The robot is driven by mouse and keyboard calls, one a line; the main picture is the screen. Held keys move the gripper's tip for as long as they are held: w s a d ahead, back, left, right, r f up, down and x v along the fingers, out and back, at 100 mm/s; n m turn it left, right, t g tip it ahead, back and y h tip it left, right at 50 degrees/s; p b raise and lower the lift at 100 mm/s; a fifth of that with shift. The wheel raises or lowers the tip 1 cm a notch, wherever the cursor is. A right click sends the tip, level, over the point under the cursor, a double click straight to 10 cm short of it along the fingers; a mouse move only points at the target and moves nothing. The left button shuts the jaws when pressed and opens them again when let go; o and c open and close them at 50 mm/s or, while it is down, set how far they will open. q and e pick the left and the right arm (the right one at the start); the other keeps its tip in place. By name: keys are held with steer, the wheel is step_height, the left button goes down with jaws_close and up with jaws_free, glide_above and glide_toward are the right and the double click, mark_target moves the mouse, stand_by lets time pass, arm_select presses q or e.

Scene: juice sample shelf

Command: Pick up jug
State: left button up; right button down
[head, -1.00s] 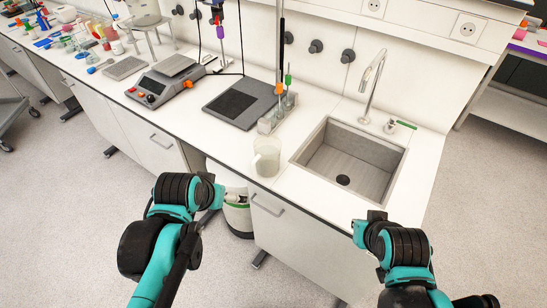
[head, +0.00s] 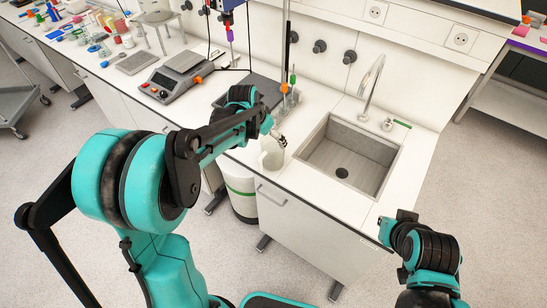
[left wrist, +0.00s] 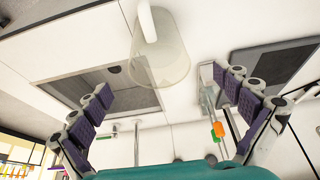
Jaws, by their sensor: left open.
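The jug (head: 268,158) is a pale, translucent vessel standing on the white counter, left of the sink. In the left wrist view the jug (left wrist: 165,62) shows large at the top middle, with its white handle toward the camera. My left gripper (head: 279,139) is at the jug in the head view, partly hidden by my own arm. In the left wrist view its fingers (left wrist: 163,88) are spread wide, with the jug showing between and beyond them. I cannot tell whether they touch it. My right arm's end (head: 390,232) is off the counter at the lower right; its fingers cannot be made out.
The sink (head: 347,160) with its tall tap (head: 372,75) is right of the jug. A rack with orange and green items (left wrist: 214,128) stands close behind the jug. A hotplate (head: 170,79) and several small items are farther left. A bin (head: 240,190) stands below.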

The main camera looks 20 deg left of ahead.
mark_target(271, 141)
arm_select(q)
steer(key=b+x, duration=0.1)
steer(key=x, duration=0.3)
steer(key=shift+w+d+f, duration=0.1)
steer(key=shift+d, duration=0.05)
steer(key=shift+c, duration=1.3)
steer(key=c, duration=1.7)
steer(key=shift+r, duration=0.3)
